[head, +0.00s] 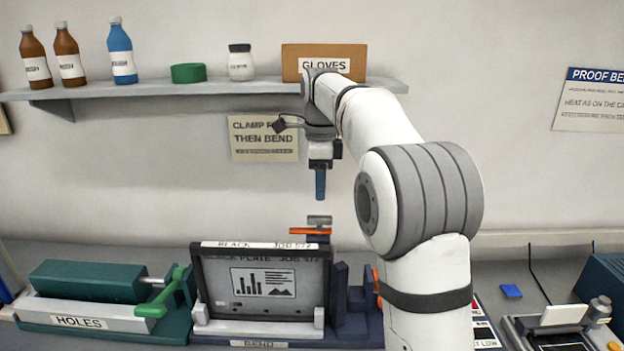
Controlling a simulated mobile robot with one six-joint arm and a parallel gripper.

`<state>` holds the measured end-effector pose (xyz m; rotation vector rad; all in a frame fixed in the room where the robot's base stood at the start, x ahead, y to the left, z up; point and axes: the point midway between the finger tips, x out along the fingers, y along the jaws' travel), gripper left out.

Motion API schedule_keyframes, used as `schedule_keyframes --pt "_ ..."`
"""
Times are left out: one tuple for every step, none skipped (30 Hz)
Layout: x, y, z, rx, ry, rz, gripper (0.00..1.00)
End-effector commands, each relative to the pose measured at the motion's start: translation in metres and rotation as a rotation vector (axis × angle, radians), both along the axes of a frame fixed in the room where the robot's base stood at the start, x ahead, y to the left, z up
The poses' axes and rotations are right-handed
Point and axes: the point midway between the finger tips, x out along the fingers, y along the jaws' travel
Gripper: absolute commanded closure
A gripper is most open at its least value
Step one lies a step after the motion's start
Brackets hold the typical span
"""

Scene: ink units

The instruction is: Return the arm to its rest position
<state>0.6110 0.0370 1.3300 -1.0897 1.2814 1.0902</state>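My arm rises at the right of the head view and bends over to the left. My gripper (320,185) hangs pointing down in front of the wall, below the shelf and above the bench. Its blue fingers show as one narrow strip from this side, so I cannot tell whether they are open or shut. Nothing is visible hanging from it. Below it, apart from it, a dark plate labelled "BLACK PLATE JOB 572" (264,286) stands upright in the bend unit (255,330).
A shelf (200,89) with bottles, jars and a gloves box (315,57) runs behind my arm. The green holes unit (95,300) is at the left. An orange lever (310,231) stands behind the plate. Another device (560,325) and a blue piece (511,291) lie at the right.

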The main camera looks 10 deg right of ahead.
Motion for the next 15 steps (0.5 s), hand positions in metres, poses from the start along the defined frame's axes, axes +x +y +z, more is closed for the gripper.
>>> schedule_keyframes --pt "-0.004 -0.001 0.001 0.0 -0.005 0.02 0.62" --pt "-0.008 -0.002 0.001 0.0 -0.01 0.039 0.62" --pt "-0.014 -0.003 0.0 0.001 -0.015 0.075 0.62" --pt "-0.02 -0.004 0.0 -0.001 -0.022 0.109 0.62" --pt "-0.027 -0.005 -0.001 -0.001 -0.029 0.15 0.62" --pt "-0.037 -0.007 -0.002 -0.002 -0.04 0.21 0.62" --pt "-0.046 -0.009 -0.004 -0.005 -0.048 0.261 0.62" --pt "-0.055 -0.01 -0.006 -0.006 -0.058 0.314 0.62" --pt "-0.068 -0.012 -0.009 -0.011 -0.071 0.386 0.62" --pt "-0.077 -0.014 -0.012 -0.015 -0.079 0.44 0.62" --pt "-0.087 -0.015 -0.015 -0.019 -0.088 0.493 0.62" --pt "-0.099 -0.017 -0.019 -0.025 -0.1 0.565 0.62" --pt "-0.109 -0.018 -0.022 -0.032 -0.11 0.618 0.62" --pt "-0.119 -0.019 -0.026 -0.037 -0.118 0.671 0.62" --pt "-0.132 -0.021 -0.032 -0.046 -0.129 0.743 0.62"
